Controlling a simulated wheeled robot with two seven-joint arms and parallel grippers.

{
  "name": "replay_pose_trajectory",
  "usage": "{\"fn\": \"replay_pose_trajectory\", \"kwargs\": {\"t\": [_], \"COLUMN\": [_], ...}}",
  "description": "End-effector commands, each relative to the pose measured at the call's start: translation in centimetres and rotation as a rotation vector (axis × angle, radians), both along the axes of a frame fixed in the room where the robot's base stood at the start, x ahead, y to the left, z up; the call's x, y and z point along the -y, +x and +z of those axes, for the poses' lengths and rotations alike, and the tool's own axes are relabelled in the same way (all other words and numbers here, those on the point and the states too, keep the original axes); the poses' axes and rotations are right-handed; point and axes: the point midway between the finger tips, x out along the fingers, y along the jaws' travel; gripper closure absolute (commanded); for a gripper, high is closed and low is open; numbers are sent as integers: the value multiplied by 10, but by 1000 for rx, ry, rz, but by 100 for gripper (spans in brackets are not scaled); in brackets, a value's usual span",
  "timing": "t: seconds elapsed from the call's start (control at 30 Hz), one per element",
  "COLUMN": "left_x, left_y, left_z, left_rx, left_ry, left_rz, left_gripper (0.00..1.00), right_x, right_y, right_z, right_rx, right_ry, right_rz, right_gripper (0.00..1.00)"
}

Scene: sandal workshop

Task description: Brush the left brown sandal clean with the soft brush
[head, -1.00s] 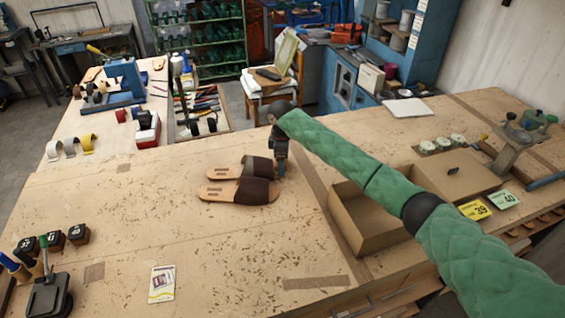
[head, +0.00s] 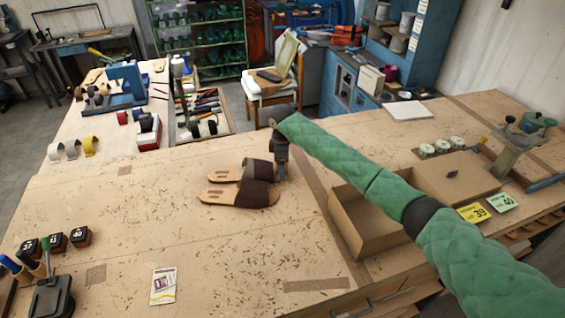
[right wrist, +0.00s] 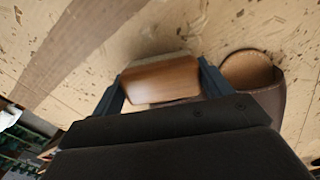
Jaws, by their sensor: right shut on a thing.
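Two brown sandals lie side by side on the bench, dark strap ends to the right: a far one (head: 228,175) and a near one (head: 237,194). The pictures do not mark which is the left one. My right gripper (head: 282,173) is just right of the straps, low over the bench. In the right wrist view it is shut on the wooden back of the soft brush (right wrist: 160,80). The bristles are mostly hidden. A sandal's open strap end (right wrist: 250,72) is close beside the right finger; whether the brush touches it is unclear. My left gripper is out of view.
An open cardboard box (head: 370,236) stands under my right arm. A card (head: 163,286) lies at the front. Several black stamp blocks (head: 55,241) stand at the left. The bench left of and before the sandals is mostly clear.

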Motion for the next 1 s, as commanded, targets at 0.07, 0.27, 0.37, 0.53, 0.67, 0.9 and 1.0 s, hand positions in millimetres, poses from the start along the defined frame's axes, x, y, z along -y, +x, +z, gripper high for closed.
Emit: {"fn": "replay_pose_trajectory", "kwargs": {"t": [0.07,0.27,0.37,0.53,0.67,0.9,1.0], "left_x": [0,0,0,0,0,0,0], "left_y": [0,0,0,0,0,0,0], "left_z": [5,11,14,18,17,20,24], "left_rx": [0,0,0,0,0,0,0], "left_ry": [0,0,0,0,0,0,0], "left_rz": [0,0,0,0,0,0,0], "left_gripper": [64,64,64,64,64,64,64], "right_x": [1,2,2,2,2,3,2], "right_y": [-4,-13,-17,-22,-23,-22,-22], "right_z": [0,-1,-1,-1,-2,0,7], "right_rx": [-2,-4,-3,-3,-3,-3,-2], "right_ry": [-1,-2,-2,-1,-2,-2,-1], "right_rz": [1,1,1,1,1,0,0], "right_gripper": [45,45,45,45,45,45,45]}}
